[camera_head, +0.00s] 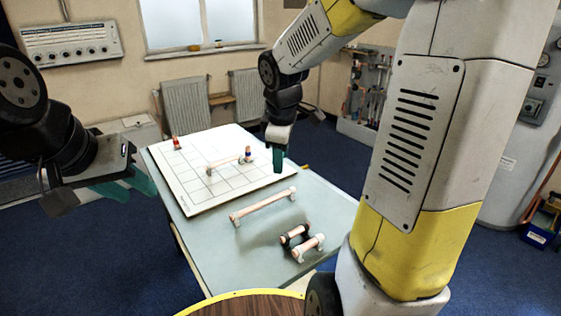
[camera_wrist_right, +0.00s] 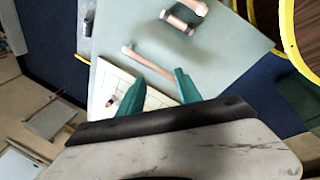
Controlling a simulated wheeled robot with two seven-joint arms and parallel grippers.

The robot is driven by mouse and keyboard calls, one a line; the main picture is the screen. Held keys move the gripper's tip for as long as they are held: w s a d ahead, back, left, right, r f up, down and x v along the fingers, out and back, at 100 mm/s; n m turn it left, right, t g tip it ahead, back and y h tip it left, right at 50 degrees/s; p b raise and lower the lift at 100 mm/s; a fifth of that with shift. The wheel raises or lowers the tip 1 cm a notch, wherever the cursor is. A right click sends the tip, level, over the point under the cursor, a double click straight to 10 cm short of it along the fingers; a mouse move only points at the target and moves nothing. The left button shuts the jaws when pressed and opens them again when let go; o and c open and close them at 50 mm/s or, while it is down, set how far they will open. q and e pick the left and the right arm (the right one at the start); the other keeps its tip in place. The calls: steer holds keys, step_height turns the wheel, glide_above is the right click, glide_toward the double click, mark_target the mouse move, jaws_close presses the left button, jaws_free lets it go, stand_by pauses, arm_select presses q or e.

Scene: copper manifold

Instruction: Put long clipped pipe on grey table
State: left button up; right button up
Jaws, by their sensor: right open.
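A long copper pipe (camera_head: 264,206) with a white clip near each end lies on the grey table (camera_head: 322,212), just in front of the white gridded board. In the right wrist view the long pipe (camera_wrist_right: 148,59) lies beyond my fingertips, apart from them. My right gripper (camera_head: 279,172) hangs over the board's right edge, behind the pipe. Its teal fingers (camera_wrist_right: 162,78) are spread with nothing between them. My left gripper (camera_head: 130,188) is off the table's left side, its teal fingers apart and empty.
Short pipe pieces with black and white clips (camera_head: 302,242) lie near the front. Grey table around the long pipe is clear.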

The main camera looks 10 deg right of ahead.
steer(key=s+r+m+t+y, duration=0.1)
steer(key=s+r+m, duration=0.2)
steer(key=s+m, duration=0.3)
steer(key=s+a+r+m+t+y, duration=0.1)
steer(key=s+r+m, duration=0.3)
steer(key=s, duration=0.6)
steer(key=shift+s+a+m+t+y, duration=0.15)
steer(key=shift+s+m+t+y, duration=0.2)
steer(key=shift+m, duration=0.65)
